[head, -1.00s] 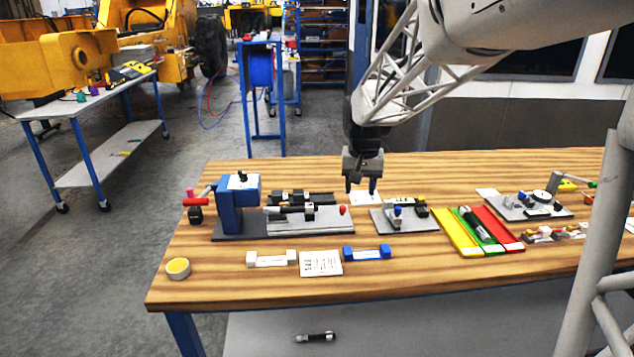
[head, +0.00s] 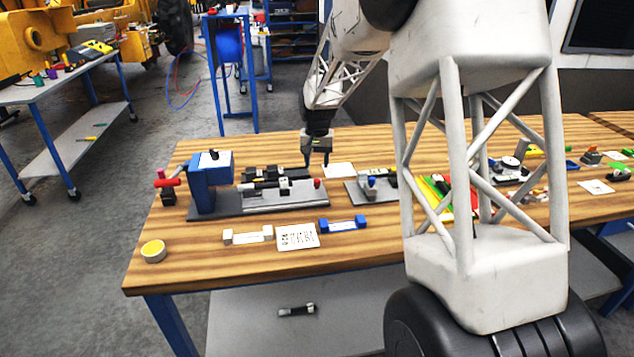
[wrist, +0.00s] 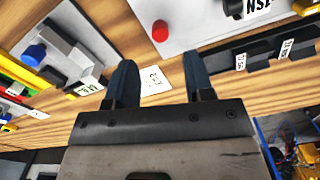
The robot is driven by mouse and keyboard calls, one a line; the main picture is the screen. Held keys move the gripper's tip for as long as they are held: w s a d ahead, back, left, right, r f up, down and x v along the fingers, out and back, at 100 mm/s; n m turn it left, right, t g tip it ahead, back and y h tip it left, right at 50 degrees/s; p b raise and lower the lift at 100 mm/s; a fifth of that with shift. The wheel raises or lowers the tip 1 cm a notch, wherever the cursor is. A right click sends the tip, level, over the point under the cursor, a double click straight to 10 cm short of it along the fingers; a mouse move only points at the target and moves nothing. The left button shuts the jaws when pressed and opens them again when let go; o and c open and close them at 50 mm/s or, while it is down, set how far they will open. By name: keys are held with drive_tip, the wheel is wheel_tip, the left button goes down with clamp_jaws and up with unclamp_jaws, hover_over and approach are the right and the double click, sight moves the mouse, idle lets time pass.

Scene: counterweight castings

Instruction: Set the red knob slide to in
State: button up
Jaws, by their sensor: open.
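The red knob (head: 317,183) is at the right end of a grey plate (head: 285,196) on the fixture with the blue upright block (head: 211,185). In the wrist view the red knob (wrist: 160,31) shows as a round red top on the pale plate, beside a black block with a white label (wrist: 258,6). My gripper (head: 316,164) is open and empty, with fingers pointing down, behind and above the knob in the head view. In the wrist view the knob is just beyond the space between my fingers (wrist: 160,75), not touched. The slide's exact setting cannot be read.
Black labelled blocks (head: 262,172) lie behind the plate. A smaller fixture with a blue knob (head: 371,184) stands to the right. A white card (head: 339,169) lies behind. White and blue holders (head: 342,223) are in front. My arm hides part of the table's right half.

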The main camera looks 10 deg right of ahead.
sight(317, 180)
drive_tip(key=shift+f, duration=0.1)
idle(0.3)
drive_tip(key=shift+f, duration=3.8)
clamp_jaws()
